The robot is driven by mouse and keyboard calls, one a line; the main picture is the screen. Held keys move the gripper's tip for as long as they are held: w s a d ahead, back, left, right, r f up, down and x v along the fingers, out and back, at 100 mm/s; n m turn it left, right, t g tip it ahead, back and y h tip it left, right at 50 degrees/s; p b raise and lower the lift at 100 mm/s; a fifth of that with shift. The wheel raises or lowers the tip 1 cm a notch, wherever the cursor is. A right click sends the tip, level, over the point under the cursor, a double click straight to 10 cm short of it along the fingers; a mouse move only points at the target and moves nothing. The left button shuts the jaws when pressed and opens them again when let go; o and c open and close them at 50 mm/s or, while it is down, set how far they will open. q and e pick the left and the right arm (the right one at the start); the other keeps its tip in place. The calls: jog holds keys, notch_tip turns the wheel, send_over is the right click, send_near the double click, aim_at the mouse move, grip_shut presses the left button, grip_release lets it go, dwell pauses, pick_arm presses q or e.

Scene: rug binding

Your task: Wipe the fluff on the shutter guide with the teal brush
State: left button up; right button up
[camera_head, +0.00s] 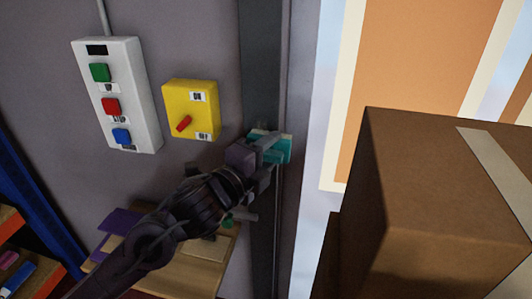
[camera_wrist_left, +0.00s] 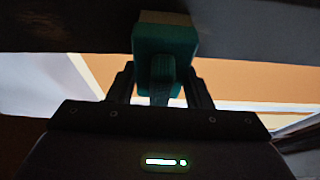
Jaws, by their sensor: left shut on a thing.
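The teal brush (camera_head: 279,154) is in my left gripper (camera_head: 258,147), held against or very near the shutter guide. It also shows in the left wrist view (camera_wrist_left: 165,42), where its handle sits between the two fingers of my left gripper (camera_wrist_left: 160,85) and its pale edge meets a dark surface. The shutter guide (camera_head: 262,60) is a dark grey vertical channel on the wall. I cannot make out the fluff clearly; the arm and brush cover part of the guide. My right gripper is not in view.
A white box with green, red and blue buttons (camera_head: 127,120) and a yellow switch box (camera_head: 205,92) are on the wall to the left. A large cardboard box (camera_head: 430,200) stands at the right. A wooden surface (camera_head: 185,272) lies below my left arm, with a purple item (camera_head: 117,225).

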pick_arm(q)
jog(key=shift+r, duration=0.75)
jog(key=a, duration=0.2)
jog(key=w+a+p, duration=0.1)
jog(key=a, duration=0.1)
jog(key=shift+w+f, duration=0.15)
jog(key=shift+f, duration=0.05)
jog(key=s+a+b, duration=0.1)
jog(key=s, duration=0.4)
jog(key=shift+s+a, duration=0.35)
jog(key=shift+s, duration=0.05)
